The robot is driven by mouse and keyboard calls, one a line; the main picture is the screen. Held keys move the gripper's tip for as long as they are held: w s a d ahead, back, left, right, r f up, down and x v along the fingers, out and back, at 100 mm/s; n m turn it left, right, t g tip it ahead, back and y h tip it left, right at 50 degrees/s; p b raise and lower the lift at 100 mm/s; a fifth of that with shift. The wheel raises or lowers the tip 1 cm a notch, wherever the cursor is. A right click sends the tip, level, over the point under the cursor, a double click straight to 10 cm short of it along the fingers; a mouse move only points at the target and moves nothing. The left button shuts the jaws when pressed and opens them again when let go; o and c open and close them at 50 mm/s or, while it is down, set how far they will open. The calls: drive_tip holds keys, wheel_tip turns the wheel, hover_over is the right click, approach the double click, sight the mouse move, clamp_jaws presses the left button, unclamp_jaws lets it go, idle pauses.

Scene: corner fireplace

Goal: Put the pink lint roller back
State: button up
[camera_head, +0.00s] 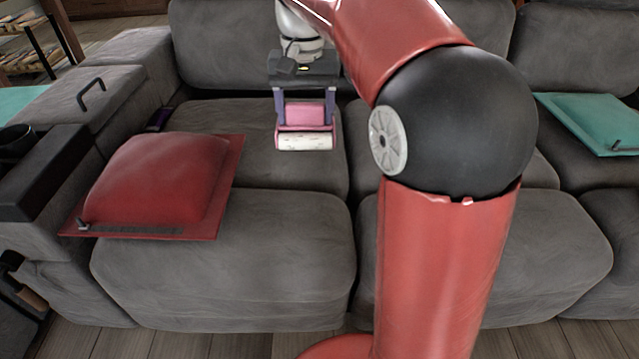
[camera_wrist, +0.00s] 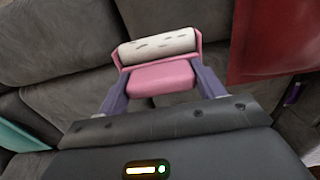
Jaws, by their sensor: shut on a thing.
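The pink lint roller (camera_head: 305,116) has a pink body and a white roll at its lower end. My gripper (camera_head: 305,112) is shut on its pink body, with one purple-grey finger on each side. The roller hangs in front of the grey sofa, over the seat area left of the middle of the head view. The wrist view shows the pink body (camera_wrist: 160,80) between the fingers, with the white roll beyond the fingertips. I cannot tell how far it is above the seat.
A grey sofa (camera_head: 225,285) fills the view. A red cushion (camera_head: 160,180) lies on its left seat and a teal cushion (camera_head: 595,120) on the right. A dark tray (camera_head: 45,170) sits on the left armrest. A small dark purple object (camera_head: 158,119) lies by the armrest. Wooden floor shows in front.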

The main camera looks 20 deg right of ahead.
wheel_tip(320, 180, down, 16)
drive_tip(key=b, duration=0.3)
drive_tip(key=shift+r, duration=0.15)
drive_tip(key=o, duration=0.9)
drive_tip(key=shift+o, duration=0.2)
